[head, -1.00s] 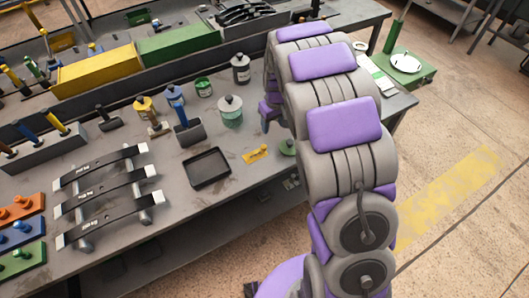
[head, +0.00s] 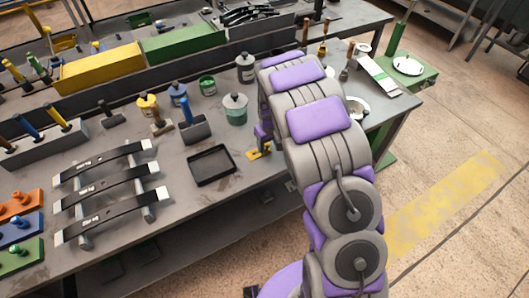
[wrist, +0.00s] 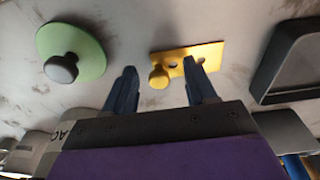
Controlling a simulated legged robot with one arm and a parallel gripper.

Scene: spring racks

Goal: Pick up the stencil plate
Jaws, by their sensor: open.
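The stencil plate is a small yellow plate with a round knob and holes; in the wrist view the plate (wrist: 205,53) lies flat on the grey bench top. In the head view the plate (head: 254,154) is partly hidden by my arm. My gripper (wrist: 159,66) is open, its two dark blue fingers pointing at the plate. In the wrist view the knob sits between the fingertips and the right fingertip overlaps the plate. I cannot tell whether they touch. In the head view the fingers are mostly hidden behind my arm.
A black tray (head: 211,166) lies left of the plate in the head view. A green disc with a dark knob (wrist: 70,54) lies on the plate's other side. Jars, such as a green-labelled one (head: 236,110), and a blue-handled tool (head: 190,122) stand behind the tray.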

